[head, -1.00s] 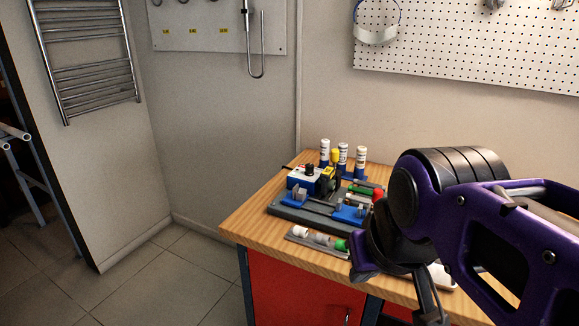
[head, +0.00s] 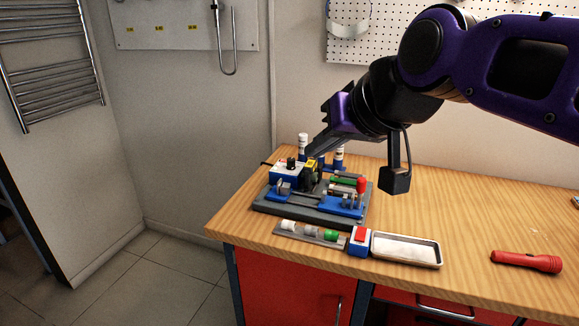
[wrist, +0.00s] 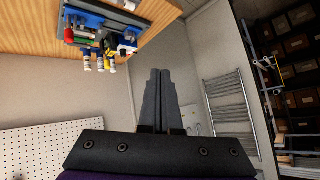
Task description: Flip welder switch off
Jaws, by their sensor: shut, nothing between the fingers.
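A welder (head: 306,200) with a grey base and blue clamp parts sits on the wooden bench. A blue-and-white box with a black knob (head: 288,172) stands at its back left. A smaller blue-and-white box with a red switch (head: 359,241) stands at the bench's front edge; its switch position is too small to tell. My gripper (head: 310,153) is shut and empty. Its fingertips appear near the top of the welder in the head view and partly cover the things behind. In the wrist view, the shut fingers (wrist: 160,75) point away from the welder (wrist: 100,30), at upper left.
White bottles (head: 303,142) stand behind the welder. A rack of small fittings (head: 310,234) lies in front of it. A metal tray (head: 406,249) and a red flashlight (head: 527,261) lie to the right. The bench's right part is mostly clear. A pegboard (head: 345,50) hangs behind.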

